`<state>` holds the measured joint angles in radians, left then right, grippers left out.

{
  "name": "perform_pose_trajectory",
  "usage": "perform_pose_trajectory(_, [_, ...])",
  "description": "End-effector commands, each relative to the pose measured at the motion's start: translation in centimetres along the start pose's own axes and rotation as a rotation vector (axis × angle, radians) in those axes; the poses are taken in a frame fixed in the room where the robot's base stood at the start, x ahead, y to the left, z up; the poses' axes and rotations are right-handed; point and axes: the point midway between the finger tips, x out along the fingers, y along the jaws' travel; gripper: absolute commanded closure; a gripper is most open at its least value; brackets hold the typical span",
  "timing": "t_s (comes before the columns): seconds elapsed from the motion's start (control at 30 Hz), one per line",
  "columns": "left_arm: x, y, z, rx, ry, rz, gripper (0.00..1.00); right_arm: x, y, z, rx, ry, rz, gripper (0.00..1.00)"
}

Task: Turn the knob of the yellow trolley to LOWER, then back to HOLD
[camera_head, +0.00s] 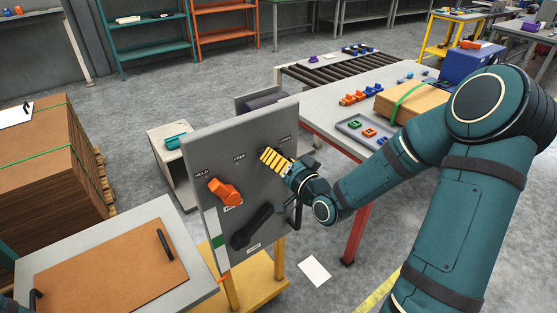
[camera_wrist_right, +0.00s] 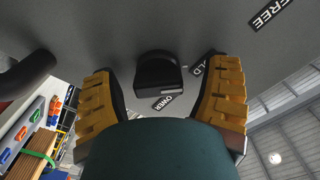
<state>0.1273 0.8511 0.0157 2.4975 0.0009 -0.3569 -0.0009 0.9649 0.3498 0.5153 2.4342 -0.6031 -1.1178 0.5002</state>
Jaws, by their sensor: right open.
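The yellow trolley (camera_head: 232,295) carries an upright grey panel (camera_head: 192,152). My right gripper (camera_head: 272,160) is in front of the panel's upper right part, its yellow fingers pointing at the panel. In the right wrist view a black knob (camera_wrist_right: 157,72) sits on the grey panel between the two spread fingers of my open gripper (camera_wrist_right: 165,78), with gaps on both sides. A label ending in "OWER" (camera_wrist_right: 163,103) and one ending in "LD" (camera_wrist_right: 201,66) show beside it, partly covered. In the head view my gripper mostly hides this knob.
The panel also holds an orange handle (camera_head: 224,192) and a black lever (camera_head: 254,224). A "FREE" label (camera_wrist_right: 272,14) shows in the wrist view. A table (camera_head: 322,105) with trays and a cardboard box (camera_head: 412,102) stands behind; a stack of cardboard (camera_head: 40,165) is at left.

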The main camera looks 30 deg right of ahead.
Motion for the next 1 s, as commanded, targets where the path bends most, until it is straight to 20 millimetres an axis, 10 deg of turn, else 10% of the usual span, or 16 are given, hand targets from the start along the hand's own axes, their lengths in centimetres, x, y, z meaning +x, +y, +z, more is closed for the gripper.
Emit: perform_pose_trajectory(1.0, [0.0,0.0,0.0,0.0,0.0,0.0,0.65,0.0,-6.8,-7.0,-0.002,0.001,-0.002,0.24])
